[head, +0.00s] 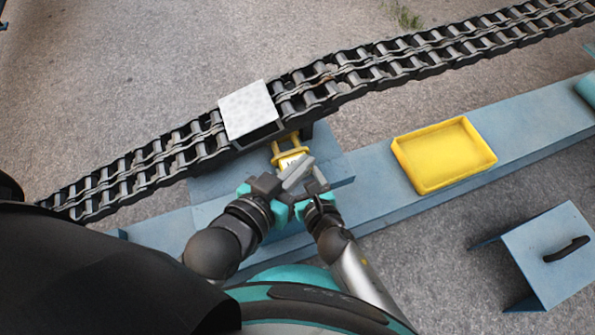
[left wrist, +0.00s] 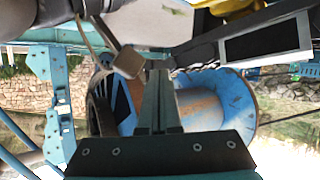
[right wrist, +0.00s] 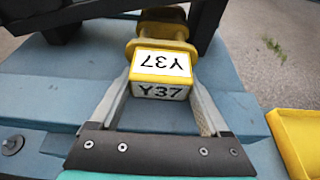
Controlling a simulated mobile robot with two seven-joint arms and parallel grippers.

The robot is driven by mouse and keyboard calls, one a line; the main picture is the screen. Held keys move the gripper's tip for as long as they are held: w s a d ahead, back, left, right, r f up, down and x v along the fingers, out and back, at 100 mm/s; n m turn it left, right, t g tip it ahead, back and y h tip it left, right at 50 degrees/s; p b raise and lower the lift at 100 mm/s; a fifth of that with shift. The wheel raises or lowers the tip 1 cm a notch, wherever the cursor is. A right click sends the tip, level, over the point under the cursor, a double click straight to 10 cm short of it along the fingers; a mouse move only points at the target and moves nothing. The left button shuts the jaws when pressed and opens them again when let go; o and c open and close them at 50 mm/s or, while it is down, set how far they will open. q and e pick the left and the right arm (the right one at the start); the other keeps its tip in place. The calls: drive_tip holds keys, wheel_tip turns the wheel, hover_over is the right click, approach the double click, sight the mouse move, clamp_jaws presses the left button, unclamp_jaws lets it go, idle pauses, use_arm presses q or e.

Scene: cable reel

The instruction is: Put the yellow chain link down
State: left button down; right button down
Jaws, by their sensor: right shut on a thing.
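The yellow chain link (head: 289,158), with white Y37 labels, is just below the chain in the head view, over the blue beam. It also shows in the right wrist view (right wrist: 162,62), its near block between the two fingers. My right gripper (right wrist: 160,85) is shut on it. Its far end reaches between dark supports; I cannot tell whether it touches the blue surface. My left gripper (head: 301,170) is beside the link, crossing close over the right gripper. Its fingers (left wrist: 157,85) are together in the left wrist view, with nothing visible between them.
A roller chain (head: 365,72) runs diagonally behind the grippers, with a pale plate (head: 247,108) over it. An empty yellow tray (head: 443,155) lies on the blue beam (head: 525,125) to the right. A blue stand with a black handle (head: 567,249) is at lower right.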

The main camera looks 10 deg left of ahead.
sight(302, 189)
unclamp_jaws()
drive_tip(key=shift+s+d+f, duration=0.3)
drive_tip(key=shift+f, duration=0.35)
use_arm(q)
drive_tip(key=shift+a, duration=0.1)
use_arm(e)
drive_tip(key=shift+r, duration=0.1)
drive_tip(key=shift+r+p, duration=0.2)
drive_tip(key=shift+p, duration=0.15)
drive_tip(key=shift+a+r+p, duration=0.1)
drive_tip(key=shift+r+p, duration=0.25)
drive_tip(key=shift+r, duration=0.05)
drive_tip(key=p+v, duration=0.1)
drive_tip(key=v, duration=0.2)
drive_tip(key=shift+r, duration=0.2)
use_arm(q)
drive_tip(key=s+a+g+y+p, duration=0.2)
drive_tip(key=s+a+g+y, duration=0.2)
drive_tip(key=a+g, duration=0.3)
drive_tip(key=shift+s+a+f+g, duration=0.3)
drive_tip(key=shift+s+a, duration=0.4)
drive_tip(key=shift+a, duration=0.15)
use_arm(e)
drive_tip(key=v, duration=0.8)
drive_tip(key=shift+s+r, duration=0.2)
drive_tip(key=shift+r, duration=0.05)
